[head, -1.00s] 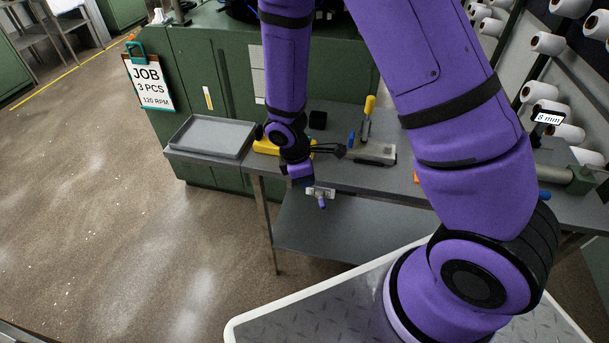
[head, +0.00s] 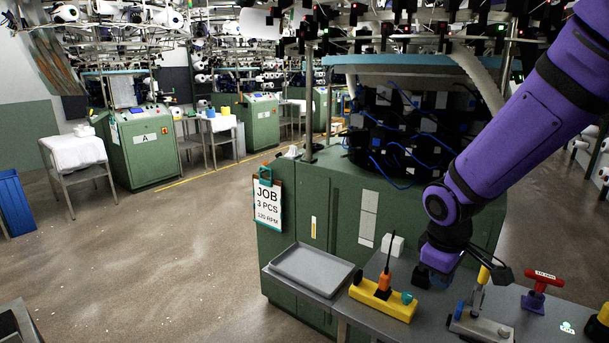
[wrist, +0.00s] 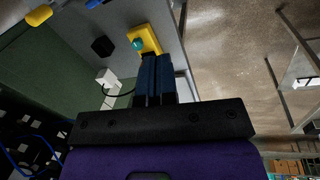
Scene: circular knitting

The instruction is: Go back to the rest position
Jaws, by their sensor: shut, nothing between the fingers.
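My gripper (head: 432,277) hangs at the end of my purple arm, above the grey bench at the right of the head view. In the wrist view its two dark blue fingers (wrist: 155,78) lie side by side, closed together, with nothing seen between them. Past their tips in that view is a yellow block (wrist: 146,40) with a teal knob. The same yellow block (head: 368,296) lies on the bench in the head view, left of my gripper, with an orange-and-black tool upright in it.
A grey tray (head: 312,270) sits at the bench's left end. A yellow-handled tool (head: 484,275), a grey block (head: 480,326) and a red-handled tool (head: 541,285) are right of my gripper. The green knitting machine (head: 330,205) stands behind. The floor at left is open.

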